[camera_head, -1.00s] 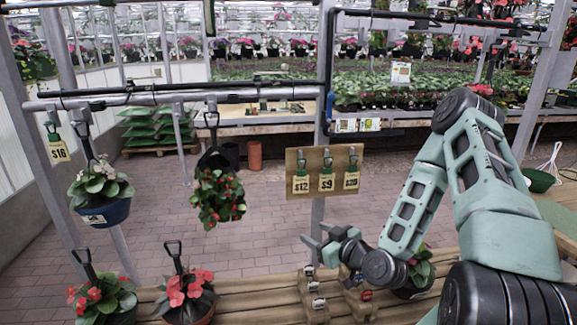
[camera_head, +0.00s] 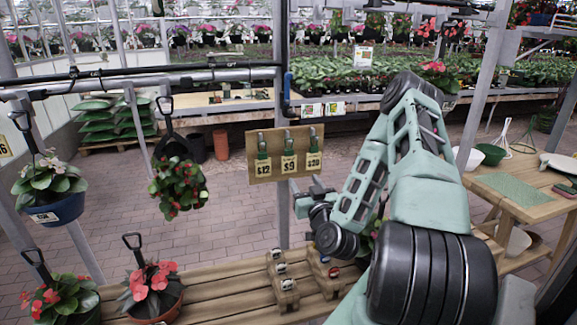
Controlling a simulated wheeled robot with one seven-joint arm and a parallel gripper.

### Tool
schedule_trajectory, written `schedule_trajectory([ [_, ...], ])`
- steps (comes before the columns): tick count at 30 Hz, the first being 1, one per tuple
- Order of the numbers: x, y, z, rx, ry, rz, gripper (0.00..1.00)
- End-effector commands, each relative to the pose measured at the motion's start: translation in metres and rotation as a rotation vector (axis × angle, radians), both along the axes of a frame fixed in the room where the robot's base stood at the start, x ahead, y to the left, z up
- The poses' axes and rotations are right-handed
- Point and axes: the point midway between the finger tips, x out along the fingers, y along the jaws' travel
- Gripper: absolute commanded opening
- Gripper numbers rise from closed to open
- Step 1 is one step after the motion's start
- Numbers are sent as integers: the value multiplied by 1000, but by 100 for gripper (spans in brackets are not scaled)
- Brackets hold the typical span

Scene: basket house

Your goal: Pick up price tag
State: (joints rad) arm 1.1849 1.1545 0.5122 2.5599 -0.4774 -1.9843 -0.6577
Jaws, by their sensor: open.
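Three price tags hang in a row from clips on a wooden board: the $12 tag (camera_head: 264,168), the $9 tag (camera_head: 289,164) and the $20 tag (camera_head: 314,160). The board (camera_head: 276,140) is fixed to a grey post. My gripper (camera_head: 304,203) is open and empty, just below the board near the $20 tag. My arm comes in from the right. Another tag (camera_head: 4,147) is partly cut off at the left edge.
A slatted wooden bench (camera_head: 225,298) below holds potted flowers (camera_head: 150,287) and small wooden holders (camera_head: 284,281). A hanging plant (camera_head: 178,186) is left of the board. A wooden table (camera_head: 510,188) with bowls stands at right.

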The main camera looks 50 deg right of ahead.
Motion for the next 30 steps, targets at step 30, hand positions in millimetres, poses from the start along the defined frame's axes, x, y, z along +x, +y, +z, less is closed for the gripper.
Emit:
schedule_trajectory([
  [30,45,-27,4,-15,-5,5,53],
])
